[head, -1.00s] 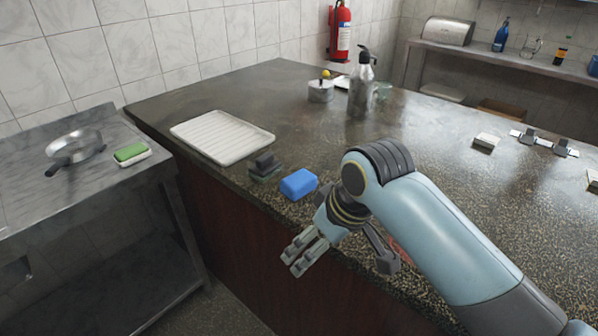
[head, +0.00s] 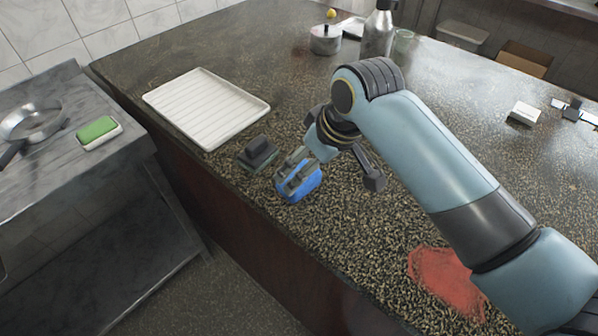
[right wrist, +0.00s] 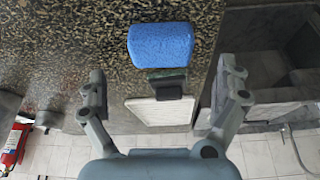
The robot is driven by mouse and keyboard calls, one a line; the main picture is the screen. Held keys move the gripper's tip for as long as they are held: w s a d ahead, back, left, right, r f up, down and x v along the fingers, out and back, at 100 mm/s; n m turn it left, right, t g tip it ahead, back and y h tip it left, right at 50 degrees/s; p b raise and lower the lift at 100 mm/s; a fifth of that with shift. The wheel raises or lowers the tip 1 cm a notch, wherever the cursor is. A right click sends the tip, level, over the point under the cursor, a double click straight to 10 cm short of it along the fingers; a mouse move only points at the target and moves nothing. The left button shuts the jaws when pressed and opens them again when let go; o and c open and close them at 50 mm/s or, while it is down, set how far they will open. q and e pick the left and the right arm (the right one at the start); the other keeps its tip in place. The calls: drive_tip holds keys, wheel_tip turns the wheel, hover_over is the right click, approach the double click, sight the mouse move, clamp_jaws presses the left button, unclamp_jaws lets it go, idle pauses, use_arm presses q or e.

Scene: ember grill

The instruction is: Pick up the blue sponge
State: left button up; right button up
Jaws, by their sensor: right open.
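The blue sponge (head: 300,184) lies on the speckled counter near its front edge. It also shows in the right wrist view (right wrist: 160,45), between and beyond the spread fingers. My right gripper (head: 291,176) is open and hangs over the sponge in the head view, its fingers hiding part of it. In the right wrist view the open jaws (right wrist: 165,82) have no object held between them. Whether a finger touches the sponge cannot be told. My left gripper is not in view.
A dark block on a green pad (head: 257,153) sits close beside the sponge. A white ribbed tray (head: 207,106) lies behind it. A red patch (head: 446,283) marks the counter at right. A green-topped sponge (head: 98,132) and a pan (head: 30,121) are on the left side table.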

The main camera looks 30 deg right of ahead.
drive_tip(key=shift+w+a+f, duration=0.15)
drive_tip(key=shift+w+f, duration=0.05)
drive_tip(key=shift+f, duration=0.25)
drive_tip(key=shift+w+f, duration=0.15)
drive_tip(key=shift+f, duration=0.15)
drive_tip(key=p+x, duration=0.1)
drive_tip(key=x, duration=0.3)
drive_tip(key=shift+w+a, duration=0.15)
drive_tip(key=shift+w, duration=0.15)
drive_tip(key=shift+w+f, duration=0.2)
drive_tip(key=shift+f, duration=0.35)
drive_tip(key=shift+c, duration=0.9)
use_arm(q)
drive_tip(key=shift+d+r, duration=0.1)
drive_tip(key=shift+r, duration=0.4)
use_arm(e)
drive_tip(key=c, duration=0.7)
